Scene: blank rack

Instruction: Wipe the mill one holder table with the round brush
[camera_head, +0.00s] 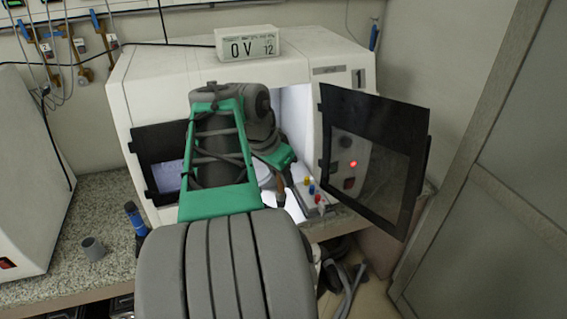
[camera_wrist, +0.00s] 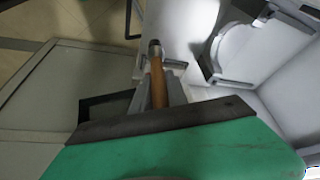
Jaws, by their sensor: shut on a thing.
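The white mill (camera_head: 165,85) marked 1 stands on the bench with its dark door open to the right. My arm reaches through the opening into its lit inside. My gripper (camera_wrist: 158,92) is shut on the round brush (camera_wrist: 158,80), which has a brown wooden handle and a grey metal collar. A bit of the brush shows below my wrist in the head view (camera_head: 280,190). A grey holder with a rounded plate (camera_wrist: 235,48), seemingly the holder table, is right of the brush in the wrist view, apart from it. The brush's bristles cannot be made out.
The open door (camera_head: 375,150) hangs close right of my arm. Coloured knobs (camera_head: 312,190) sit at the mill's front right. A grey cup (camera_head: 93,248) and a blue-and-black item (camera_head: 135,218) stand on the speckled bench at left. A display box (camera_head: 248,43) sits atop the mill.

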